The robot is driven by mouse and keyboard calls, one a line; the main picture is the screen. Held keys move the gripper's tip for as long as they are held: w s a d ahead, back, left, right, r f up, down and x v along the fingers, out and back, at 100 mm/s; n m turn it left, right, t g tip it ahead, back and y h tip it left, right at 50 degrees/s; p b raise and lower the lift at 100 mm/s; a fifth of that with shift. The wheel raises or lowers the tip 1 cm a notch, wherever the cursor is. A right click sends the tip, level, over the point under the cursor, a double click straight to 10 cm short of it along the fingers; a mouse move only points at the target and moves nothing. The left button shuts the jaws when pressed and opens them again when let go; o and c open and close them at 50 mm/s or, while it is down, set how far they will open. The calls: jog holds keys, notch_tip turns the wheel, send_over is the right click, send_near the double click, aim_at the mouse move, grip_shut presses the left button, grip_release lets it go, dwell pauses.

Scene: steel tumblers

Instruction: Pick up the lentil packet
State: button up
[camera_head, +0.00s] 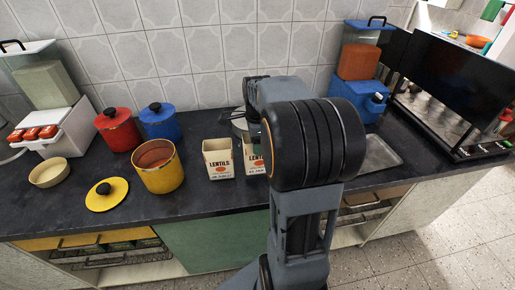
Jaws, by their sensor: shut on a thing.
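Two cream lentil packets with red-orange and dark print stand side by side on the dark counter. The left lentil packet (218,160) is in full view and upright. The right lentil packet (252,161) is partly hidden behind my arm. My gripper (254,134) is mostly hidden by my arm. The little of it that shows is at the top of the right packet, shut on it. Its fingertips cannot be made out. I cannot tell whether this packet is clear of the counter.
A yellow pot (159,168), its yellow lid (107,195), a red pot (117,130) and a blue pot (160,122) stand to the left. The counter front before the packets is clear.

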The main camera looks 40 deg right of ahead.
jog(key=shift+w+d+f, duration=0.1)
jog(key=shift+w+f, duration=0.05)
jog(key=shift+f, duration=0.8)
jog(key=shift+w+d+f, duration=0.1)
jog(key=shift+w+f, duration=0.05)
jog(key=shift+f, duration=0.75)
jog(key=shift+a+f, duration=0.1)
jog(key=shift+f, duration=0.1)
jog(key=o, duration=1.5)
